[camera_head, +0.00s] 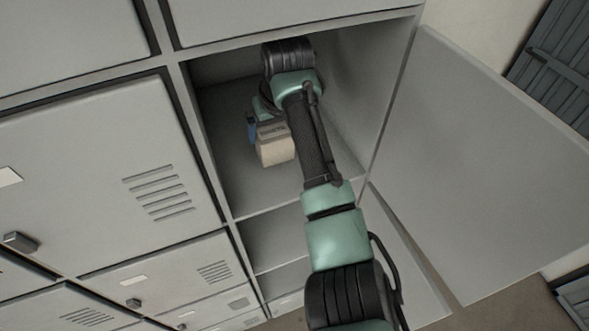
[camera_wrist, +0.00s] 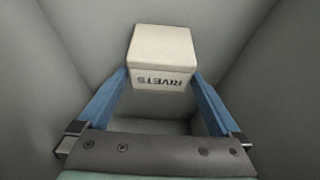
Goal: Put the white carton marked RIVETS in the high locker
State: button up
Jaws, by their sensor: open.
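The white carton marked RIVETS (camera_head: 276,150) is inside the open locker compartment (camera_head: 345,180), on or close to its floor. In the wrist view the carton (camera_wrist: 160,50) shows its top and its lettered side, with the lettering upside down. My gripper (camera_wrist: 160,78) is inside the same compartment, its blue fingers open on either side of the carton's near end. A small gap seems to show between fingertips and carton. In the head view my gripper (camera_head: 262,135) is partly hidden by my wrist. Whether the carton's underside touches the floor is hard to tell.
The compartment's door (camera_head: 480,160) stands wide open to the right. Closed locker doors (camera_head: 100,190) with vents and latches fill the left. Lower open compartments (camera_head: 280,240) show below. A dark blue-grey door (camera_head: 560,60) is at the far upper right. The compartment walls are close around my arm.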

jog(key=s+d+b, duration=0.1)
jog(key=s, duration=0.2)
jog(key=s+d+b, duration=0.1)
jog(key=s+b, duration=0.1)
jog(key=s, duration=0.1)
jog(key=s+d+b, duration=0.1)
jog(key=s, duration=0.3)
jog(key=shift+s+d+r+b, duration=0.1)
jog(key=shift+d+r+b, duration=0.15)
jog(key=shift+b, duration=0.1)
jog(key=shift+s+d+r, duration=0.1)
jog(key=shift+s+d, duration=0.05)
jog(key=shift+s, duration=0.65)
